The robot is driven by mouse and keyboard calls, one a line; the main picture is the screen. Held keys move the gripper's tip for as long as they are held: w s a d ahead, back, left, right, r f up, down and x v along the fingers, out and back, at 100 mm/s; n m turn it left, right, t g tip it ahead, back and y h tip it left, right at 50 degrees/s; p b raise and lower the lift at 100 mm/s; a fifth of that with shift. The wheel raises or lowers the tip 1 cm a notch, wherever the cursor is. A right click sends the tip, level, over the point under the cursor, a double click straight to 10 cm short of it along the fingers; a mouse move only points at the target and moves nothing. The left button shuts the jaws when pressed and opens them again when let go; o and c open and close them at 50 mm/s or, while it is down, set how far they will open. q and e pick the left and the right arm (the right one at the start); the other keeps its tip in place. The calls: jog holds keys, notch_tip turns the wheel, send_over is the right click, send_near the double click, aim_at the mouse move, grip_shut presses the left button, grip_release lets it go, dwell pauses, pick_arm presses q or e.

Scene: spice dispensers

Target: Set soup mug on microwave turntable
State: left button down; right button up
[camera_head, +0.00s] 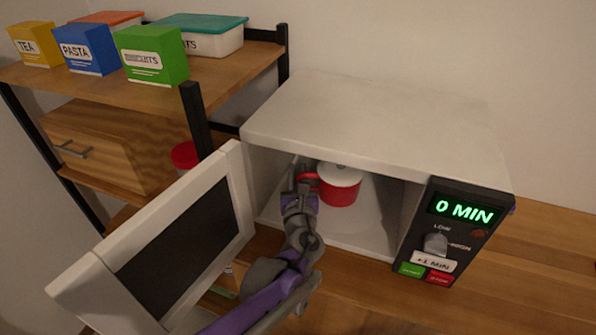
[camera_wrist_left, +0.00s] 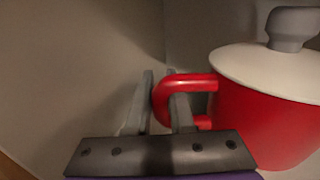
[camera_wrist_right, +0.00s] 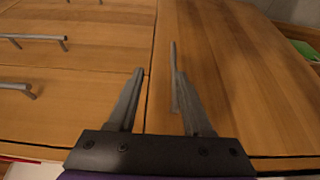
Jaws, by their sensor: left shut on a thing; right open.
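The soup mug (camera_head: 338,192) is red with a white lid and a grey knob. It is inside the open microwave (camera_head: 370,130), upright as far as I can see. In the left wrist view the mug (camera_wrist_left: 260,115) is at the right, its red handle pointing left. My left gripper (camera_head: 303,178) reaches into the microwave and is shut on that handle; its fingers (camera_wrist_left: 162,100) show on both sides of it. I cannot make out the turntable or whether the mug's base touches it. My right gripper (camera_wrist_right: 155,85) is open and empty, facing wooden drawer fronts.
The microwave door (camera_head: 185,250) stands open to the left, beside my left arm. The control panel (camera_head: 450,235) reads 0 MIN. A shelf (camera_head: 60,76) at the left holds tea, pasta and biscuits boxes and lidded tubs.

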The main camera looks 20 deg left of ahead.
pick_arm(q)
jog(key=shift+f+b, duration=0.3)
jog(key=shift+f, duration=0.25)
jog(key=c, duration=0.7)
grip_release()
jog(key=p+v, duration=0.1)
jog(key=v, duration=1)
